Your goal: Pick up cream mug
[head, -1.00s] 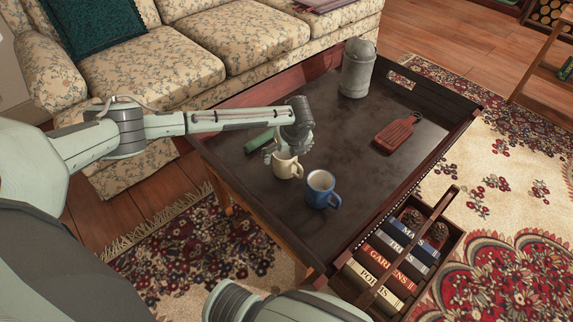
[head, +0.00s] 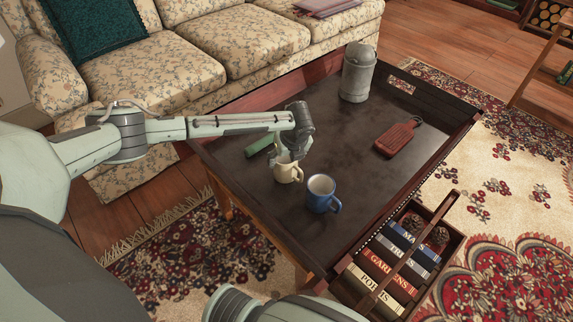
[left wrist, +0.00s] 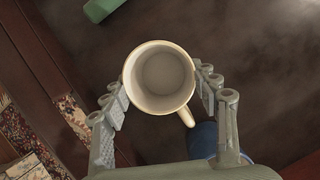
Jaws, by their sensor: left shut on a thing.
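The cream mug (head: 288,173) stands upright on the dark tray-top table, left of the blue mug (head: 321,194). My left gripper (head: 290,157) reaches down over it and is shut on it. In the left wrist view the cream mug (left wrist: 160,78) sits between the two fingers, its mouth facing the camera, empty, its handle pointing down and right. Part of its side is hidden by the fingers in the head view. No lift off the table can be made out. My right gripper is not seen.
The blue mug is close by on the right. A green object (head: 260,143) lies behind my left gripper. A raised rim surrounds the table (head: 285,240). A book crate (head: 452,243) is at right.

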